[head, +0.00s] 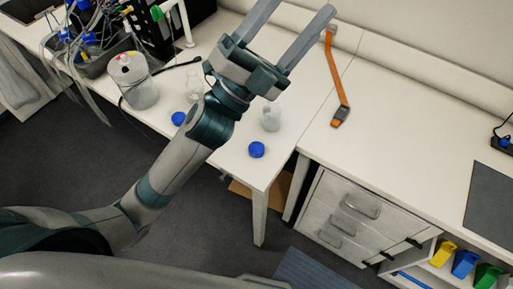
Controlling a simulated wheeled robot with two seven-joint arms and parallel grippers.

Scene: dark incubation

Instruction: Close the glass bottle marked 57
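Two small clear glass bottles stand on the white table: one bottle (194,86) left of my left arm's wrist, the other bottle (270,118) right of it. Both look uncapped. No number can be read on either, so I cannot tell which is 57. One blue cap (178,118) lies near the left bottle, and another blue cap (256,150) lies near the right bottle, by the table's front corner. My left gripper (302,6) is open and empty, raised over the table beyond the bottles, fingers wide apart. My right gripper is not in view.
A larger whitish container (134,80) stands at the left, by a grey bin (100,58) of tubes and cables. An orange strap (338,80) lies on the neighbouring drawer counter (410,130), which is mostly clear. A dark mat (490,200) lies at the right.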

